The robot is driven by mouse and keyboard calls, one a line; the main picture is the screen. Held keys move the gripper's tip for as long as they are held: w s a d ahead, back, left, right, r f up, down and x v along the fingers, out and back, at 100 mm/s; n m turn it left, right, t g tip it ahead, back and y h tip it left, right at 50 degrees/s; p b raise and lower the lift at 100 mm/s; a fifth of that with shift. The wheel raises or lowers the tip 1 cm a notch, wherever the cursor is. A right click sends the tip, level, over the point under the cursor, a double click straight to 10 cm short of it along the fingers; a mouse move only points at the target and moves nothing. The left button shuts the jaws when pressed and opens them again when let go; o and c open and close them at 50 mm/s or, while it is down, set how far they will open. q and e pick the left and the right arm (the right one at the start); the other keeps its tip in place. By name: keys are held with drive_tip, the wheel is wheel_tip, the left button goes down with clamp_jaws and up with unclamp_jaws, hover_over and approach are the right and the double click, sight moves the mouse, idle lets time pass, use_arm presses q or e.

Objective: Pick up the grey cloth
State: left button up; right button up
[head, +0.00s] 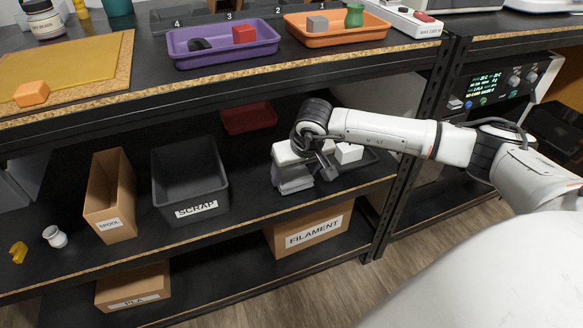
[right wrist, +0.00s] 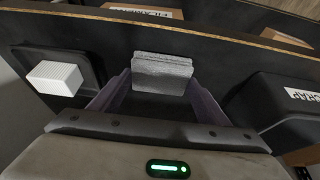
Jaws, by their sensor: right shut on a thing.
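The grey cloth (head: 293,183) is a folded, light grey bundle over the middle shelf, near its front edge. In the right wrist view the cloth (right wrist: 162,72) sits between my fingertips, with its folded layers along the top. My right gripper (head: 307,171) is shut on the cloth, reaching in under the upper shelf from the right. The fingers (right wrist: 160,92) show on both sides of the cloth. The gripper hides part of the cloth in the head view, and I cannot tell whether it touches the shelf. My left gripper is not in view.
A white ribbed block (right wrist: 55,78) lies on a dark tray beside the cloth; it also shows in the head view (head: 349,152). The SCRAP bin (head: 190,182) stands left on the same shelf. A red tray (head: 248,118) is behind. The upper shelf edge (head: 200,98) is close overhead.

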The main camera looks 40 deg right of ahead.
drive_tip(key=s+a, duration=0.3)
drive_tip(key=s, duration=1.2)
drive_tip(key=shift+s+a+p, duration=0.15)
drive_tip(key=shift+a+p, duration=0.2)
drive_tip(key=shift+p, duration=0.1)
